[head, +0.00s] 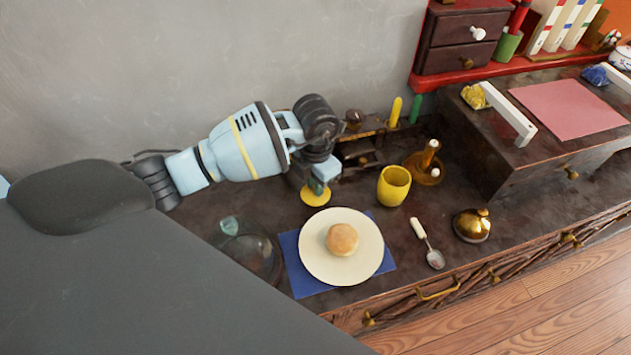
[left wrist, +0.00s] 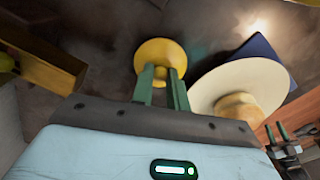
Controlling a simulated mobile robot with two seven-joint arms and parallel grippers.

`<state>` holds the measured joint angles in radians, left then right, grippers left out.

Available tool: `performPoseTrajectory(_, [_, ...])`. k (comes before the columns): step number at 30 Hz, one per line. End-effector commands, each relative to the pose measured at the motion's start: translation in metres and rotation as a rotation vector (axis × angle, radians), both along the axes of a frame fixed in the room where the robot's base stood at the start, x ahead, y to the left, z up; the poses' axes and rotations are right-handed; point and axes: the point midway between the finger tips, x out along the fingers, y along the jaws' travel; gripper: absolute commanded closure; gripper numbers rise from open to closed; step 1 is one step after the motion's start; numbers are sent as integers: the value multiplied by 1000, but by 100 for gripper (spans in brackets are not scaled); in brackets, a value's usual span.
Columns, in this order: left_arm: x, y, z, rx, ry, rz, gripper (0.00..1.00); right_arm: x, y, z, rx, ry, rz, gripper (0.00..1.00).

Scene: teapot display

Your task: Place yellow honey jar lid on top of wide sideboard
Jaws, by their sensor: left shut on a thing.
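The yellow honey jar lid (head: 316,197) is a round disc with a knob, between the fingers of my left gripper (head: 318,186). In the left wrist view the lid (left wrist: 158,52) shows at the tips of the green fingers (left wrist: 161,84), which are shut on its knob. The lid is over the dark top of the wide sideboard (head: 390,240), just behind the plate; I cannot tell whether it touches the surface. My right gripper (left wrist: 284,139) shows small at the right edge of the left wrist view, its two green fingers apart and empty.
A cream plate (head: 310,260) with a bun (head: 341,239) lies on a blue napkin (head: 297,284). A yellow cup (head: 394,186), a spoon (head: 434,257) and a brass bell (head: 472,226) stand right. A glass vessel (head: 247,250) is left. A small shelf (head: 358,150) is behind.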

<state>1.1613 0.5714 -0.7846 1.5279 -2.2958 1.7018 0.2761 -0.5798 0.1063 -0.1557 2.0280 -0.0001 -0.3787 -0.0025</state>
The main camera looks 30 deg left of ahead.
Motion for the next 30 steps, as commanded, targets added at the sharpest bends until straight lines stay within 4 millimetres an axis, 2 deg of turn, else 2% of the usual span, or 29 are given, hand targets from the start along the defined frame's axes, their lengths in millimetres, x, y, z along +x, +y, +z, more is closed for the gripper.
performPoseTrajectory(7, [0, 0, -3, 0, 0, 1, 100, 0, 0, -1, 0, 1, 0, 64])
performPoseTrajectory(8, [0, 0, -3, 0, 0, 1, 83, 0, 0, -1, 0, 1, 0, 64])
performPoseTrajectory(13, [0, 0, -2, 0, 0, 1, 63, 0, 0, -1, 0, 0, 0, 64])
performPoseTrajectory(23, [0, 0, 1, 0, -1, 1, 63, 2, 0, 1, 0, -4, 1, 64])
performPoseTrajectory(26, [1, 0, 11, 0, -3, 1, 63, 2, 0, 2, 0, -5, 0, 64])
performPoseTrajectory(30, [1, 0, 35, 0, -5, -1, 63, 4, 0, 5, 0, -9, 1, 64])
